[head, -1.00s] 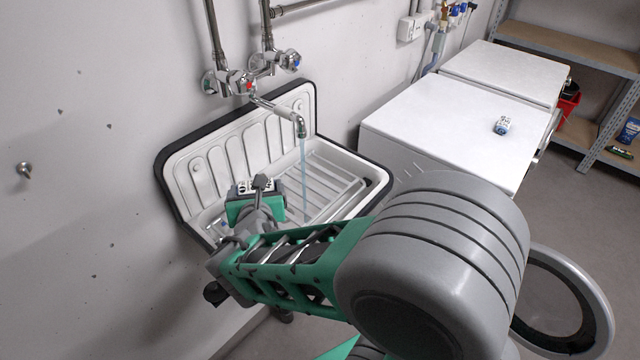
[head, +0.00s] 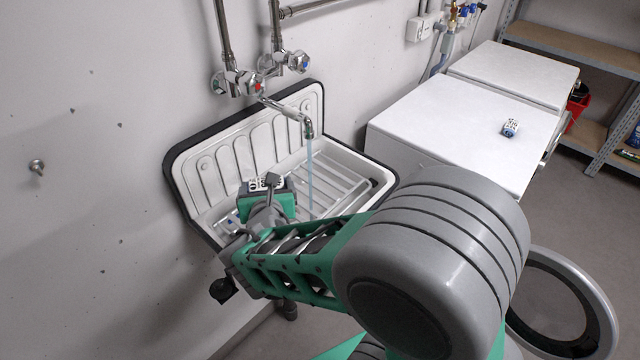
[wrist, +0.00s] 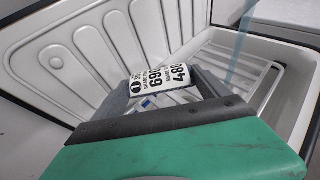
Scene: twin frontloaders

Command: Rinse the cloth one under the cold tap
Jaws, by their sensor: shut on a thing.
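My gripper (head: 266,184) is over the left part of the white sink (head: 184,170). In the wrist view its grey fingers (wrist: 163,88) are shut on a small piece with a white label, a circled 1 and black digits, the cloth one (wrist: 160,75). Only its labelled face shows clearly. A thin stream of water (head: 310,175) falls from the spout (head: 308,128) to the right of my gripper. The cloth is apart from the stream, which also shows in the wrist view (wrist: 240,45). The blue-marked cold tap (head: 299,63) is above the spout, right of the red-marked tap (head: 254,86).
A small blue-and-white item (head: 229,223) is in the sink's left end. A wire rack (head: 335,178) covers the sink's right part. Right of the sink stand two white machines (head: 440,120), with a small labelled item (head: 511,127) on the nearer one.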

